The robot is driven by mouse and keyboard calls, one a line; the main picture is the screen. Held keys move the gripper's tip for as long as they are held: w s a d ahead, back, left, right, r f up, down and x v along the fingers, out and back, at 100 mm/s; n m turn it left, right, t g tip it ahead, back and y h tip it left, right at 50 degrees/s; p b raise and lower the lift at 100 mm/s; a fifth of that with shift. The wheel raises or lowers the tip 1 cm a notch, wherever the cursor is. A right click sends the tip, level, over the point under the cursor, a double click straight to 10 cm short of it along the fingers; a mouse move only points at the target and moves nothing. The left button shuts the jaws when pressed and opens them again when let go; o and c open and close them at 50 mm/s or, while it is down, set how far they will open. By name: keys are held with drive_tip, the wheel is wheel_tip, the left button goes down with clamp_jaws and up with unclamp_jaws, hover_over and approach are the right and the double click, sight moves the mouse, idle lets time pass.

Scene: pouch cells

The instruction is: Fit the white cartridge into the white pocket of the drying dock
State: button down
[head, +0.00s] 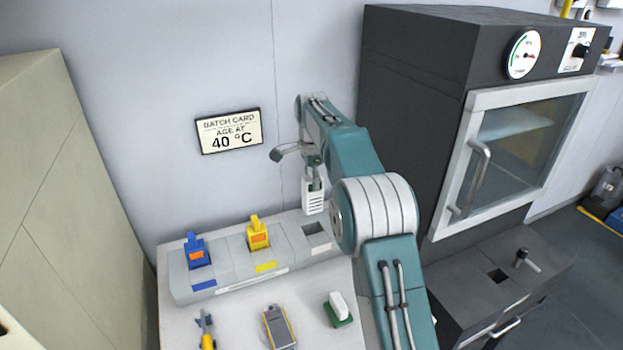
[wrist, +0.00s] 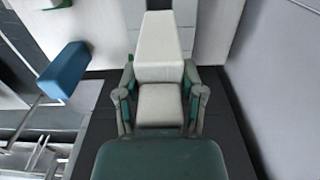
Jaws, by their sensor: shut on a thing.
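The white cartridge (head: 314,198) hangs upright from my gripper (head: 313,178) in the head view, with its slotted face showing. In the wrist view my gripper (wrist: 160,98) has a finger on each side of the pale cartridge (wrist: 163,45). The drying dock (head: 225,288) is a long grey block at the back of the bench. Its right-hand pocket (head: 316,229) is a dark, empty opening, with a white label (head: 320,248) in front. The cartridge is above this pocket, apart from it. Its exact alignment cannot be told.
A blue cartridge (head: 197,252) and a yellow cartridge (head: 258,234) stand in the dock's other pockets. A yellow-handled tool (head: 207,331), a grey device (head: 279,327) and a white-and-green block (head: 338,308) lie in front. A dark oven (head: 420,105) stands at right, the wall close behind.

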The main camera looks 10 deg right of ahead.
sight(312, 197)
drive_tip(key=shift+f, duration=2.9)
drive_tip(key=shift+f, duration=2.95)
drive_tip(key=shift+c, duration=0.6)
unclamp_jaws()
drive_tip(key=shift+f, duration=0.1)
wheel_tip(312, 197, up, 11)
drive_tip(key=shift+a+r, duration=0.1)
drive_tip(key=shift+r, duration=0.4)
